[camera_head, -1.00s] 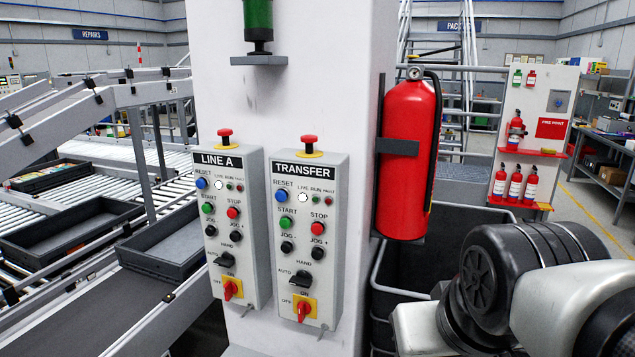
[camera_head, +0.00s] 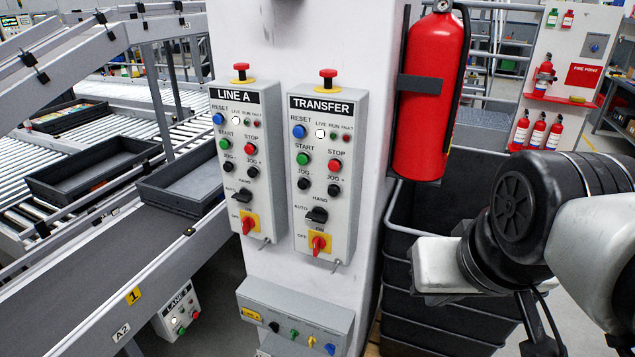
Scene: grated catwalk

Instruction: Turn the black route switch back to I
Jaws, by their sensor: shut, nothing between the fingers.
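A low grey control box (camera_head: 293,304) on the white pillar has a row of small knobs on its sloped face. The black knob (camera_head: 274,326) is at the left end of the row, beside a yellow label. Green, yellow and blue knobs follow to its right. The black knob is too small to read its position, and no I mark is legible. Black selector switches also show on the LINE A panel (camera_head: 242,196) and the TRANSFER panel (camera_head: 317,215) above. My arm (camera_head: 510,210) is at the right, apart from the panels. I cannot make out my gripper's fingers.
A red fire extinguisher (camera_head: 428,95) hangs on the pillar's right side. Dark stacked bins (camera_head: 430,310) stand below it, near my arm. A conveyor (camera_head: 100,265) with grey trays (camera_head: 182,183) runs along the left. A LANE 3 box (camera_head: 177,312) hangs under it.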

